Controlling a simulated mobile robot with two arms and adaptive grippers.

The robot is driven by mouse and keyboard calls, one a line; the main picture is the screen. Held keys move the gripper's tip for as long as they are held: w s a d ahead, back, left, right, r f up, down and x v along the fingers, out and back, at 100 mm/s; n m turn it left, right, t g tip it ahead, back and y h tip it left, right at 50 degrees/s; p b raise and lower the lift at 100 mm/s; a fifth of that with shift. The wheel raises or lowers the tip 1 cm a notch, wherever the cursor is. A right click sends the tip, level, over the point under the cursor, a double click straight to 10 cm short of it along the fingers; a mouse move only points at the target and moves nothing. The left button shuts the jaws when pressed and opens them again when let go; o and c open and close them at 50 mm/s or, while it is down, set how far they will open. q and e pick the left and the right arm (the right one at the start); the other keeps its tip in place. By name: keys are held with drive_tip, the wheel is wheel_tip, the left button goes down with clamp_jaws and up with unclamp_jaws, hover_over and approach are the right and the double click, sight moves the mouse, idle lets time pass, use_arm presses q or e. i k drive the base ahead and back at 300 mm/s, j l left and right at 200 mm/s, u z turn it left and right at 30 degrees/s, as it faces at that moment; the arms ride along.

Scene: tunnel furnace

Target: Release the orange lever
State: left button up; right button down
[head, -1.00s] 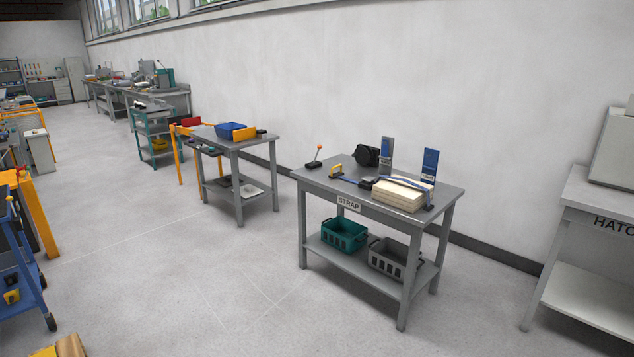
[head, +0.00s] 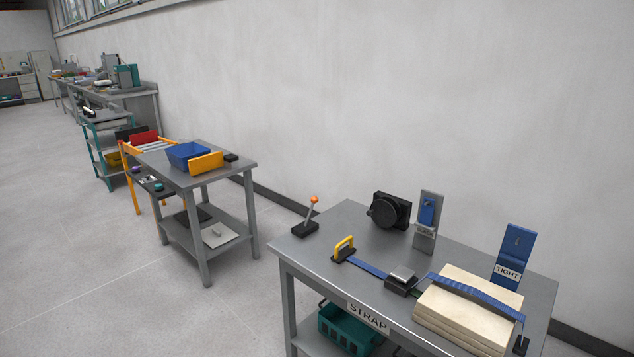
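The orange lever (head: 311,211) is a grey stick with an orange ball on top. It rises from a small black base (head: 305,229) at the left back corner of the STRAP table (head: 345,222). The stick leans slightly to the right. Neither of my grippers is in the head view.
On the STRAP table are a yellow handle (head: 344,246), a blue strap over a wooden stack (head: 464,311), a black round device (head: 389,211) and two upright panels, one marked TIGHT (head: 513,257). A second table (head: 215,172) stands to the left. Floor (head: 90,270) in front is clear.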

sight(314, 199)
drive_tip(key=i, duration=1.35)
drive_tip(key=u, duration=0.25)
